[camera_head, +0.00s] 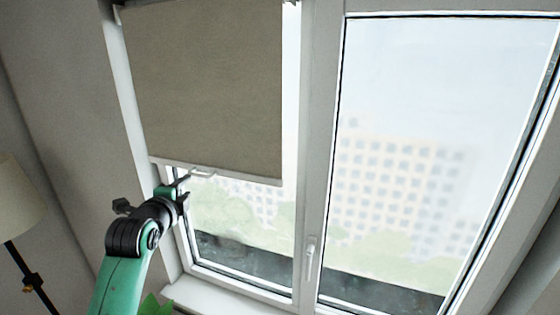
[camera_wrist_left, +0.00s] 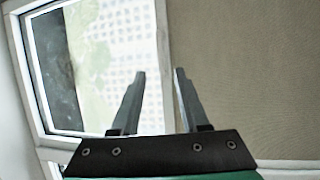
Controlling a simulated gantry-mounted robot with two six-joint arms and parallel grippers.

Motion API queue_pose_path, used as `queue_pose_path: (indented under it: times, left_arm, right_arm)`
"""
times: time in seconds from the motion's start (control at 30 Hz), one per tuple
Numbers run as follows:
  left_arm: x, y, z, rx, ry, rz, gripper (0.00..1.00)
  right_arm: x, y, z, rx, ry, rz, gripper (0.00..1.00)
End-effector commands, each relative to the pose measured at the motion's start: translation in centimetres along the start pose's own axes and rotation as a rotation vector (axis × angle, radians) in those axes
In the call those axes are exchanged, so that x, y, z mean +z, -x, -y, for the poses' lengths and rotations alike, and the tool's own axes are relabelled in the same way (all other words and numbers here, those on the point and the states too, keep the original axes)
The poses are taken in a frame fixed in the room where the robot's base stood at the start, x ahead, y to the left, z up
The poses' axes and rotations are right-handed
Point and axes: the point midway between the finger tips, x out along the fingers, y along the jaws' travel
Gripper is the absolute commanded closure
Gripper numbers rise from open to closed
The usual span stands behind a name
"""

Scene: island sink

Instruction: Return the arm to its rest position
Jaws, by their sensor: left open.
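My left arm, green and black, comes up from the lower left in the head view. Its gripper (camera_head: 184,187) is raised at the lower left corner of a beige roller blind (camera_head: 205,80), just by the blind's pale bottom bar (camera_head: 240,179). A small handle (camera_head: 203,174) on that bar is close to the fingertips; I cannot tell whether they touch. The blind (camera_wrist_left: 240,80) fills the right side there. My right gripper is not in view.
The blind covers the upper part of the left window pane. A window handle (camera_head: 310,258) sits on the middle frame. A floor lamp (camera_head: 20,205) stands at the left edge. A green plant (camera_head: 154,306) is below my arm, near the window sill (camera_head: 215,301).

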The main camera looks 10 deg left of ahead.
Motion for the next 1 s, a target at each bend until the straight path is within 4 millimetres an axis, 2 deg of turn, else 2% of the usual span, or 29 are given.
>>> queue_pose_path:
  times: [0.07,0.17,0.2,0.27,0.37,0.47,0.53,0.57,0.6,0.67,0.7,0.8,0.87,1.0]
  left_arm:
    - [-0.8,0.0,-0.1,0.001,-0.002,-0.011,0.55]
    - [-3.2,-0.1,-1.7,0.022,-0.010,-0.043,0.55]
    - [-5.0,0.5,-1.6,0.002,-0.013,-0.068,0.55]
    - [-7.1,2.1,0.1,-0.066,-0.008,-0.101,0.55]
    - [-10.0,6.0,3.9,-0.204,0.072,-0.160,0.55]
    - [-11.9,11.5,8.1,-0.351,0.264,-0.246,0.55]
    - [-12.6,16.5,11.0,-0.455,0.449,-0.337,0.55]
    - [-12.7,18.9,12.2,-0.498,0.539,-0.385,0.55]
    - [-12.6,22.2,13.5,-0.550,0.662,-0.455,0.55]
    - [-12.0,27.1,15.2,-0.614,0.853,-0.575,0.55]
    - [-11.4,30.2,16.1,-0.647,0.980,-0.661,0.55]
    - [-9.5,36.2,17.5,-0.680,1.261,-0.869,0.55]
    - [-9.0,37.8,17.9,-0.656,1.386,-0.961,0.55]
    - [-9.1,37.7,17.9,-0.569,1.558,-1.047,0.55]
  right_arm:
    - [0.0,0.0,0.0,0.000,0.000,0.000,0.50]
    - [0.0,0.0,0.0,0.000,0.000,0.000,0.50]
    - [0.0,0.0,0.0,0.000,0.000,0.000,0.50]
    - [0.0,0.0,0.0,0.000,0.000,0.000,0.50]
    - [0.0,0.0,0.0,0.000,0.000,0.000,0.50]
    - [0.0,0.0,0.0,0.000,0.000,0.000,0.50]
    - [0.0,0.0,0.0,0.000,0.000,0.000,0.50]
    - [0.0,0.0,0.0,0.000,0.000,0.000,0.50]
    - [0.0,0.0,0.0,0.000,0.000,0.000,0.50]
    - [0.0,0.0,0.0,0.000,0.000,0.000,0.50]
    - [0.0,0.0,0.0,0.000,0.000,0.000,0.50]
    - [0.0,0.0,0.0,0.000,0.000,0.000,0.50]
    - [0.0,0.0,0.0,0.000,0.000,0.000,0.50]
    - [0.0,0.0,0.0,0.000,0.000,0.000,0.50]
